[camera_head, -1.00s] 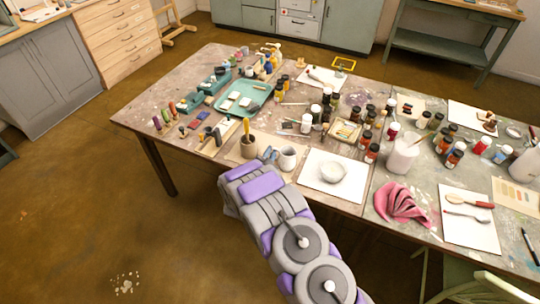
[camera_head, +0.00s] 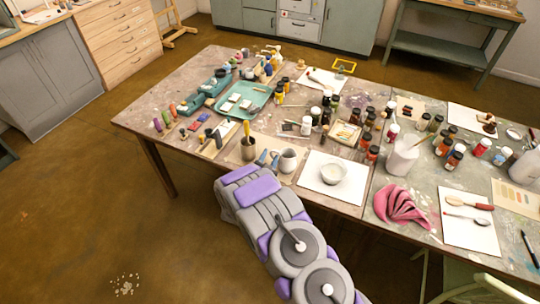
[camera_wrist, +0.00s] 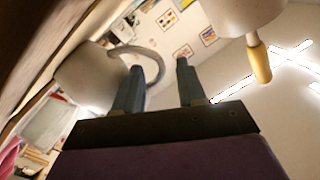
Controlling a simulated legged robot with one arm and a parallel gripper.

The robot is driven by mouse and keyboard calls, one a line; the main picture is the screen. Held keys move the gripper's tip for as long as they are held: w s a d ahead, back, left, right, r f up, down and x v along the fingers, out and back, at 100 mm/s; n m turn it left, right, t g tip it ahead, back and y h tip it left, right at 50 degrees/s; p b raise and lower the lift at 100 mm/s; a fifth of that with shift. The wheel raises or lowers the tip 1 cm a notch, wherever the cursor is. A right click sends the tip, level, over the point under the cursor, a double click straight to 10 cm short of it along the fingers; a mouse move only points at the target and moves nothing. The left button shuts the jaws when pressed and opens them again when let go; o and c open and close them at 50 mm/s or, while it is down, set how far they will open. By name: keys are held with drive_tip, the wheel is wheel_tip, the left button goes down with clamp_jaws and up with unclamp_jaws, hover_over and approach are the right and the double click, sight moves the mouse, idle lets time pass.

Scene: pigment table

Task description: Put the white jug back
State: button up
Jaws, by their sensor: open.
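A small white jug (camera_head: 288,161) stands upright near the front edge of the table, left of the white sheet with a bowl. My gripper (camera_head: 268,158) is open just left of it, its blue-grey fingertips close to the jug. In the wrist view the jug (camera_wrist: 85,78) is at the left, with its looped handle reaching toward the space between the fingers of my gripper (camera_wrist: 158,80). The left finger overlaps the handle, and I cannot tell whether they touch.
A pale pot with a yellow-handled brush (camera_head: 247,146) stands left of my gripper; it also shows in the wrist view (camera_wrist: 235,12). A white bowl (camera_head: 333,173), a larger white vessel (camera_head: 402,157) and a pink cloth (camera_head: 402,206) lie rightward. Several paint jars crowd behind.

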drive_tip(key=p+v, duration=0.2)
drive_tip(key=v, duration=0.8)
drive_tip(key=shift+s, duration=0.25)
drive_tip(key=shift+w+a+r, duration=0.1)
drive_tip(key=w+r+g+y, duration=0.3)
drive_tip(key=r+g+y, duration=0.1)
drive_tip(key=r+g, duration=0.25)
drive_tip(key=s+d+r+n+g+y, duration=0.2)
drive_tip(key=s+d+r+n+g, duration=0.15)
drive_tip(key=s+r, duration=0.55)
drive_tip(key=s+d+r+n+g, duration=0.1)
drive_tip(key=s+d+r+g, duration=0.2)
drive_tip(key=s, duration=0.9)
drive_tip(key=s+d+r+n+g+h, duration=0.1)
drive_tip(key=s+d+r, duration=0.4)
drive_tip(key=s+d, duration=0.5)
drive_tip(key=s+d+r+n+g+h, duration=0.1)
drive_tip(key=s+d+r+g, duration=0.3)
drive_tip(key=s, duration=1)
drive_tip(key=d+n+g, duration=0.1)
drive_tip(key=d, duration=0.1)
drive_tip(key=shift+d+r+n, duration=0.35)
drive_tip(key=shift+d, duration=0.05)
